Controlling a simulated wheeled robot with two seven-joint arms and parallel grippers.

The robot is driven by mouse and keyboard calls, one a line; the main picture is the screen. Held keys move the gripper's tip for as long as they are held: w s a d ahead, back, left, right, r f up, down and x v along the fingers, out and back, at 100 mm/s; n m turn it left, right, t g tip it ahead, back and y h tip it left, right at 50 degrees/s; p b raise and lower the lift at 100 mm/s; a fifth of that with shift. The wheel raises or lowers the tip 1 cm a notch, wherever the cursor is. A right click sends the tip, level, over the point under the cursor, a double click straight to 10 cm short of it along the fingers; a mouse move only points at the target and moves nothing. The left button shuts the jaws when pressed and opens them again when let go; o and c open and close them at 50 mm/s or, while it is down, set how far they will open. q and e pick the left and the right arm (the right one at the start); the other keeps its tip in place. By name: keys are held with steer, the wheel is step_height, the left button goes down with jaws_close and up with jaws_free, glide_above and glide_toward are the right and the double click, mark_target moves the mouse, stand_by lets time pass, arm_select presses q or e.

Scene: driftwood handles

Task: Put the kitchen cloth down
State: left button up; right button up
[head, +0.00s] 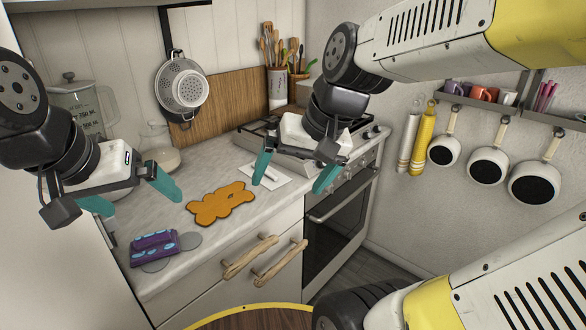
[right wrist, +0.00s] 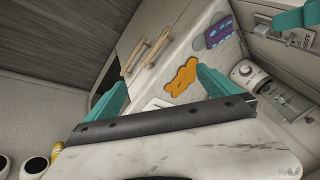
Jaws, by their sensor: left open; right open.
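A folded purple cloth with blue patches (head: 154,245), which looks like the kitchen cloth, lies on the counter (head: 215,240) near its front left end. It also shows in the right wrist view (right wrist: 218,33). My left gripper (head: 130,193) is open and empty, above the counter behind the cloth and apart from it. My right gripper (head: 294,172) is open and empty, near the counter's front edge by the stove. Its fingers also show in the right wrist view (right wrist: 160,92). Neither gripper touches the cloth.
An orange bear-shaped mat (head: 220,204) lies mid-counter, with a white sheet (head: 264,177) behind it. Grey discs (head: 188,243) lie beside the cloth. A glass jar (head: 160,152) stands at the back. Driftwood handles (head: 250,257) project from the drawer front. An oven (head: 340,220) stands right.

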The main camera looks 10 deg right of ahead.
steer(key=shift+s+d+r+n+t+h, duration=0.25)
steer(key=shift+s+d+r+n+t, duration=0.15)
steer(key=shift+s+d, duration=0.2)
steer(key=shift+s+d+r+n+t+h, duration=0.3)
steer(key=shift+s+d+n+t, duration=0.1)
steer(key=shift+s+d+t, duration=0.15)
steer(key=shift+w, duration=0.15)
stand_by(0.6)
